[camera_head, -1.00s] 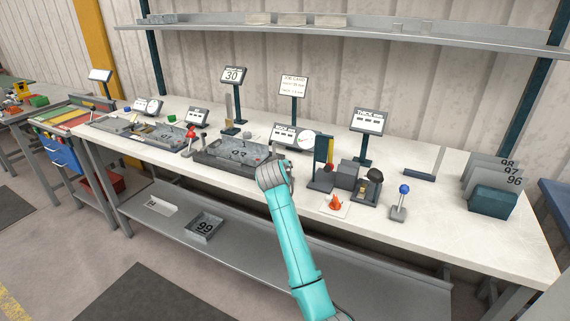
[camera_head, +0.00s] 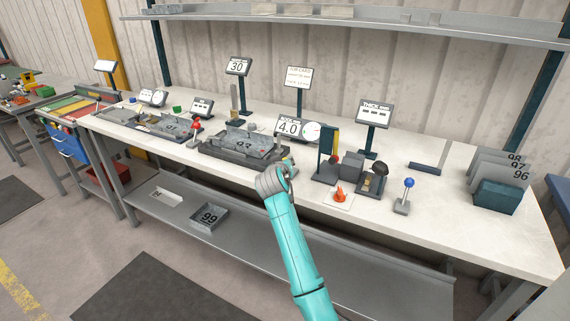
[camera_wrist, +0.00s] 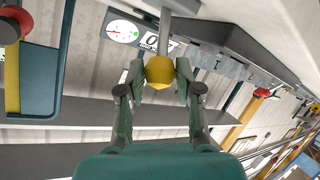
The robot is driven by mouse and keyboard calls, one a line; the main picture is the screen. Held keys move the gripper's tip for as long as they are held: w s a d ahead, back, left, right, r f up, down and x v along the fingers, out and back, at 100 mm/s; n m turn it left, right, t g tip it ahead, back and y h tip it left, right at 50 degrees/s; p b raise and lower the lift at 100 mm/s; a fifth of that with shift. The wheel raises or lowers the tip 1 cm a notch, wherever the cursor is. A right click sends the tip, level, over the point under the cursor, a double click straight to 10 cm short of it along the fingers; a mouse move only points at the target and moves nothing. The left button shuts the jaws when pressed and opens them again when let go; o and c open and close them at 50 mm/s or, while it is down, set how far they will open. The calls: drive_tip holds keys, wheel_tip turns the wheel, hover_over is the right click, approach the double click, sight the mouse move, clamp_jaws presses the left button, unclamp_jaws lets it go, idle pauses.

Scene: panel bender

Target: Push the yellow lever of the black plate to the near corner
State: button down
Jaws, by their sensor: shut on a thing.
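My gripper (camera_wrist: 158,78) is shut on this knob. In the head view my gripper (camera_head: 287,167) is at the right front corner of the black plate (camera_head: 212,152), near the bench's front edge. The lever is mostly hidden there by my wrist. A grey numbered sheet (camera_head: 252,144) lies on the black plate.
A display reading 4.0 (camera_head: 289,127) with a round dial stands behind the plate. A red-topped part (camera_head: 196,126) stands to the left.

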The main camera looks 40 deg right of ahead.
drive_tip(key=c, duration=0.9)
unclamp_jaws()
drive_tip(key=shift+a+f, duration=0.1)
drive_tip(key=shift+f, duration=0.25)
drive_tip(key=shift+o, duration=0.6)
drive_tip(key=shift+r, duration=0.15)
drive_tip(key=v, duration=1.2)
